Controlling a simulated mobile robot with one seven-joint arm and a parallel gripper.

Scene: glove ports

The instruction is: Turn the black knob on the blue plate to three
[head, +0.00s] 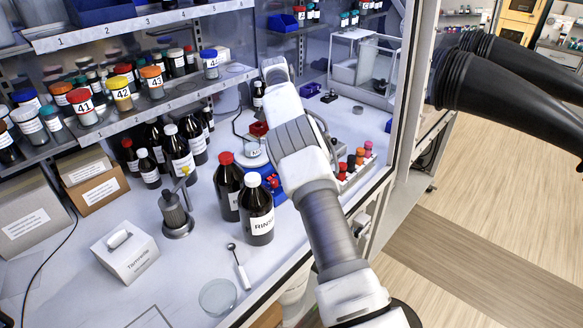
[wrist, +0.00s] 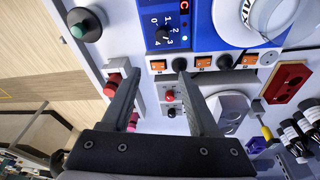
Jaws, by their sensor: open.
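The blue plate (wrist: 202,37) is at the top of the wrist view. A black knob (wrist: 163,35) sits on its left part, with white numbers around it. I cannot tell clearly which number it points to. My gripper (wrist: 157,73) is open, with nothing held between its fingers. Its fingertips are below the knob in the picture, apart from it. In the head view my arm reaches into the cabinet; the gripper and the knob cannot be made out there.
Orange switches (wrist: 203,62) line the area below the plate. Red and black buttons (wrist: 169,96) lie between the fingers, and a red plate (wrist: 287,82) is at the right. In the head view, dark bottles (head: 257,212) stand close left of my arm.

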